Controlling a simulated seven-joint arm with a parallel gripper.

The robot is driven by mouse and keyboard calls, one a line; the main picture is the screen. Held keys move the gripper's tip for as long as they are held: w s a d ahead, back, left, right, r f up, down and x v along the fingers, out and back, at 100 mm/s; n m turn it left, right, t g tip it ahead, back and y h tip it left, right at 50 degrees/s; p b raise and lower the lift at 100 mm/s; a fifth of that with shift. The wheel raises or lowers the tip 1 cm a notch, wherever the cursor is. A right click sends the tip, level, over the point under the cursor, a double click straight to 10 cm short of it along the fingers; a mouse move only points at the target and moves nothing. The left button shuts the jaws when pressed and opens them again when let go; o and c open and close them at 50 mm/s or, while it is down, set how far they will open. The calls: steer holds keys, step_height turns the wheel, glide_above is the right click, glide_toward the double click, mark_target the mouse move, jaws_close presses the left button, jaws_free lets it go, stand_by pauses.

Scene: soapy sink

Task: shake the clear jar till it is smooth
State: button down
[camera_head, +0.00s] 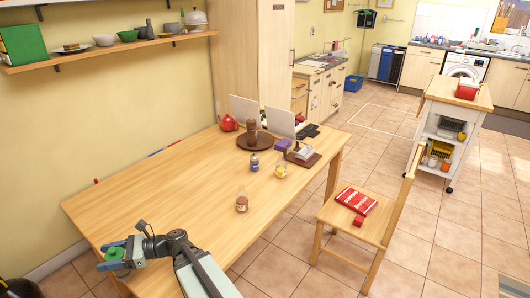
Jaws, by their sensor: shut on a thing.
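My gripper (114,254) is at the lower left, over the near left end of the wooden table. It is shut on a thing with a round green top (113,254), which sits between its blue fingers. The body below the green top is mostly hidden, so I cannot tell for sure that it is the clear jar or how smooth its contents are. A small see-through jar with yellow contents (280,172) stands on the table near its right edge, apart from my gripper.
A bottle with brown contents (242,202) and a blue can (254,163) stand mid-table. A brown round tray (255,142), a red teapot (228,123) and white panels are at the far end. A wooden chair (350,221) stands at the right.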

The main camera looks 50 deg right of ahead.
steer(key=shift+r, duration=2.5)
steer(key=shift+f, duration=0.1)
steer(key=shift+f, duration=2.4)
steer(key=shift+r, duration=0.1)
steer(key=shift+r, duration=2.4)
steer(key=shift+f, duration=2.5)
steer(key=shift+r, duration=0.15)
steer(key=shift+r, duration=2.35)
